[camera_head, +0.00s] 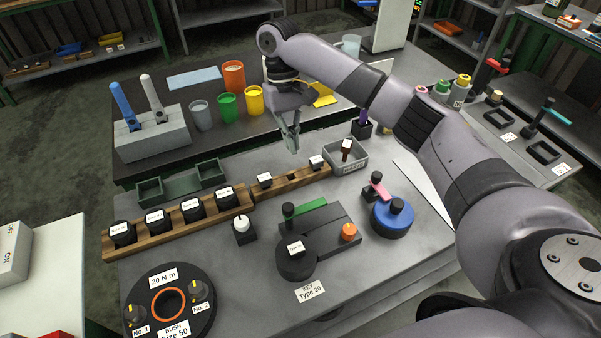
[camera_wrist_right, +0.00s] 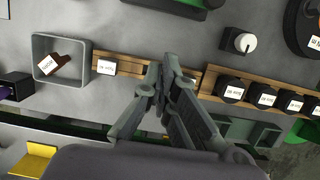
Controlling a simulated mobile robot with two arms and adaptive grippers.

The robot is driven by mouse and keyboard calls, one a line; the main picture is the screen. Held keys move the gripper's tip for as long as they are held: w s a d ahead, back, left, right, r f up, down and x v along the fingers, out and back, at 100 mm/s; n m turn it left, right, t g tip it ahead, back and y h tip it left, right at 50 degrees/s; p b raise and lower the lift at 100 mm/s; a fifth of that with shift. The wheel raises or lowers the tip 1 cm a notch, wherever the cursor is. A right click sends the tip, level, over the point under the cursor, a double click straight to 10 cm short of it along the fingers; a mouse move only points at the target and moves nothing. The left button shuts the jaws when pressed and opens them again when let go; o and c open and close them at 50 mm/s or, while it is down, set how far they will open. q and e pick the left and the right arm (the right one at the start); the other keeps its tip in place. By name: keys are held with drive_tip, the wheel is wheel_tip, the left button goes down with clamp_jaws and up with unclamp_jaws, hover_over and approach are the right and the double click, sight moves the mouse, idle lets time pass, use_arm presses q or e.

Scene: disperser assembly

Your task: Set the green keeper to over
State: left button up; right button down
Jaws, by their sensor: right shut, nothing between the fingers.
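The green keeper (camera_head: 306,208) is a flat green bar beside a dark knob, on a grey fixture (camera_head: 332,221) in the middle of the near table. A bit of green also shows at the top edge of the right wrist view (camera_wrist_right: 183,3). My right gripper (camera_head: 293,148) is shut and empty, pointing down above the wooden rail, behind the keeper and apart from it. Its fingers fill the middle of the wrist view (camera_wrist_right: 168,72). My left gripper is not in view.
An orange knob (camera_head: 349,231) and a round dark part (camera_head: 295,260) sit on the same fixture. A blue disc (camera_head: 392,217) with a pink lever (camera_head: 380,190) is to its right. The wooden rail (camera_head: 284,187) holds labelled blocks. A grey bin (camera_head: 347,157) stands behind.

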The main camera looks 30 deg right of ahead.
sight(305, 211)
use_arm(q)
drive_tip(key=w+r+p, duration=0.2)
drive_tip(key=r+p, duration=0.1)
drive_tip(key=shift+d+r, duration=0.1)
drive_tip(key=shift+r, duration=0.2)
use_arm(e)
drive_tip(key=s+f, duration=0.6)
drive_tip(key=f, duration=0.3)
drive_tip(key=shift+s+a+f, duration=0.15)
drive_tip(key=shift+a+f, duration=0.05)
drive_tip(key=shift+f, duration=0.05)
use_arm(q)
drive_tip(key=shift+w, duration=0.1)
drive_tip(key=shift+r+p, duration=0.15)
drive_tip(key=shift+p, duration=0.25)
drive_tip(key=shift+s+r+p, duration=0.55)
use_arm(e)
drive_tip(key=shift+s+d+m, duration=0.2)
drive_tip(key=shift+s+m, duration=0.1)
drive_tip(key=shift+m, duration=0.3)
